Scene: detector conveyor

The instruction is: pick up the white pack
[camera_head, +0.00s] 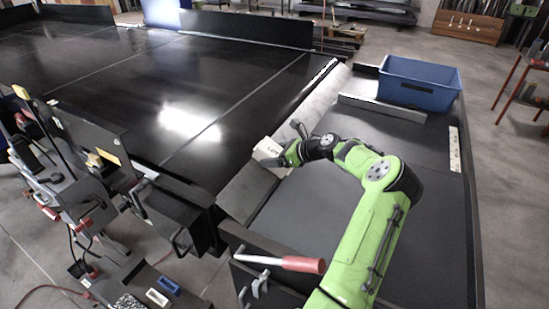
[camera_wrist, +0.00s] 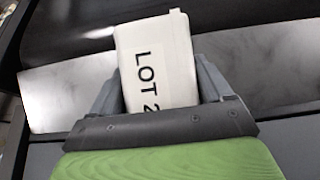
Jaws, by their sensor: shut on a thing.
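The white pack (camera_wrist: 155,60) is a pale block with a label that reads "LOT 2" in the wrist view; the rest of the label is hidden by my gripper. My gripper (camera_wrist: 160,90) has one dark finger on each side of the pack and is shut on it. In the head view the white pack (camera_head: 268,152) shows at the end of my green arm, by the sloped grey edge between the black belt and the grey table. I cannot tell whether the pack still touches the surface under it.
A blue bin (camera_head: 420,84) stands at the far right of the grey table (camera_head: 340,220). The black conveyor (camera_head: 170,95) lies to the left. A red-handled tool (camera_head: 300,264) lies at the near edge. The table's middle is clear apart from my arm.

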